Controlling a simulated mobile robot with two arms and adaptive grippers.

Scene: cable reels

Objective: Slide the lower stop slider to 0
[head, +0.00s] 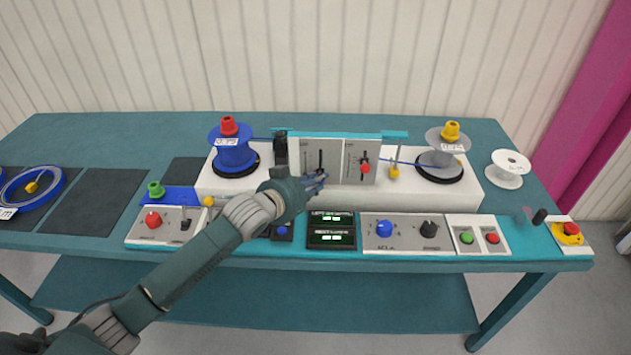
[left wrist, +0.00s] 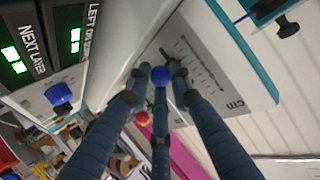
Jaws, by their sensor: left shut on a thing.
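The grey slider panel (head: 335,155) stands upright between the two reels and carries two vertical scales. A red knob (head: 365,168) sits on the right scale. My left gripper (head: 316,182) is at the lower part of the left scale. In the left wrist view its three fingers (left wrist: 158,78) are shut around a round blue knob (left wrist: 160,75) in front of the scale (left wrist: 200,62). The fingers partly hide the knob and its slot, and the numbers are too small to read. My right gripper is not in view.
A blue reel (head: 233,152) stands left of the panel and a grey reel (head: 440,150) right of it. Displays (head: 331,230), a blue dial (head: 384,228) and a black dial (head: 429,229) line the front edge. A white spool (head: 508,168) stands at the right.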

